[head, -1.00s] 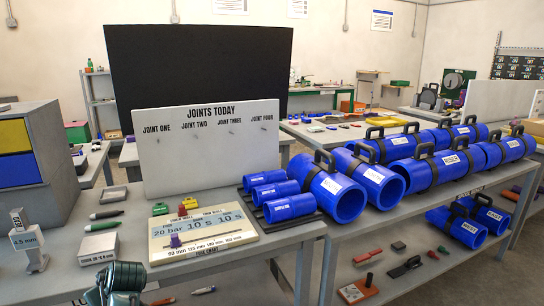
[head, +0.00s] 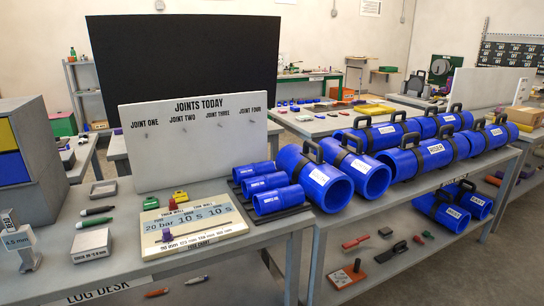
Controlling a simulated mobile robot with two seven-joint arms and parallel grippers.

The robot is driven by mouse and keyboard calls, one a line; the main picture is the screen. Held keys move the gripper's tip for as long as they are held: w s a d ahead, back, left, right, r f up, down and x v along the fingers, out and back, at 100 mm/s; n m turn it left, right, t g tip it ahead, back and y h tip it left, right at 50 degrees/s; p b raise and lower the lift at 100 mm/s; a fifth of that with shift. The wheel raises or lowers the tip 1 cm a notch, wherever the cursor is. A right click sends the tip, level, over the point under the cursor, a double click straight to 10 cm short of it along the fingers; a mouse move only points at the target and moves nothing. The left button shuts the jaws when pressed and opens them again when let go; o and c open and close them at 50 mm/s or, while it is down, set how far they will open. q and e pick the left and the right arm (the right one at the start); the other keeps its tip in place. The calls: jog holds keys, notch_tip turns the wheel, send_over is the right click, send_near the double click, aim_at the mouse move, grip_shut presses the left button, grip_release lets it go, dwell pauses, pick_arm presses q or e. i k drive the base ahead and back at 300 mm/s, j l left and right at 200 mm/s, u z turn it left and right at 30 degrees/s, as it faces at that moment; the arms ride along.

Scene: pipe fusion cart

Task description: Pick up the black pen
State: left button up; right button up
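Two pen-like markers lie on the grey desk (head: 135,275) at the left in the head view. The farther one (head: 97,210) looks dark, nearly black. The nearer one (head: 95,222) is dark with some green. They lie roughly parallel, close together but apart. They are small, so I cannot tell for certain which is the black pen. Neither of my grippers is in view.
A grey block (head: 91,245) sits just in front of the pens, and a small tray (head: 104,188) behind them. A label stand (head: 22,247) and drawer cabinet (head: 25,165) are at left. A settings board (head: 195,225) lies to the right.

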aim_at(88, 212)
jog(key=u, duration=1.3)
jog(key=i+j, duration=0.1)
jog(key=i, duration=0.3)
